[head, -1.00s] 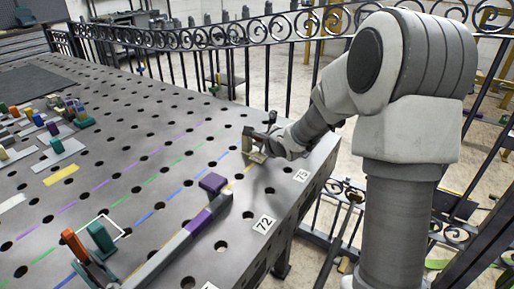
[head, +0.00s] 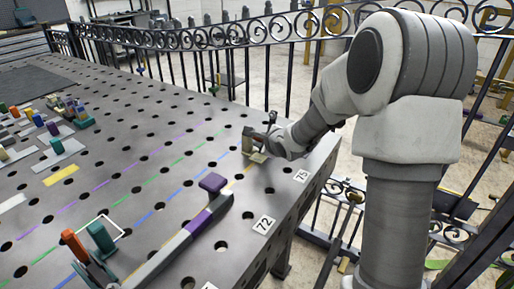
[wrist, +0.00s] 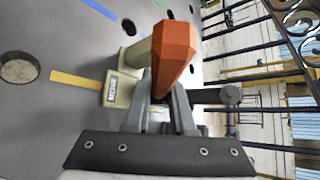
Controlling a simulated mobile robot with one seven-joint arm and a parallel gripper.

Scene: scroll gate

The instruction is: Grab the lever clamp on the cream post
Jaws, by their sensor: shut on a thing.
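The lever clamp's orange-red handle (wrist: 175,52) fills the middle of the wrist view, between the fingertips of my gripper (wrist: 168,104). My gripper is shut on this handle. The cream post (wrist: 137,54) stands just behind the handle, on a cream foot with a small label. In the head view the cream post (head: 247,142) stands near the table's right edge, with my gripper (head: 268,141) right beside it. The handle is hard to make out there. My fingers hide the clamp's lower parts in the wrist view.
A perforated grey steel table (head: 140,165) carries coloured dashed lines and number labels. A long grey and purple bar (head: 190,230) and another orange-handled clamp (head: 73,243) are nearer. Several small blocks sit at far left. A black scroll railing (head: 185,40) runs behind the table.

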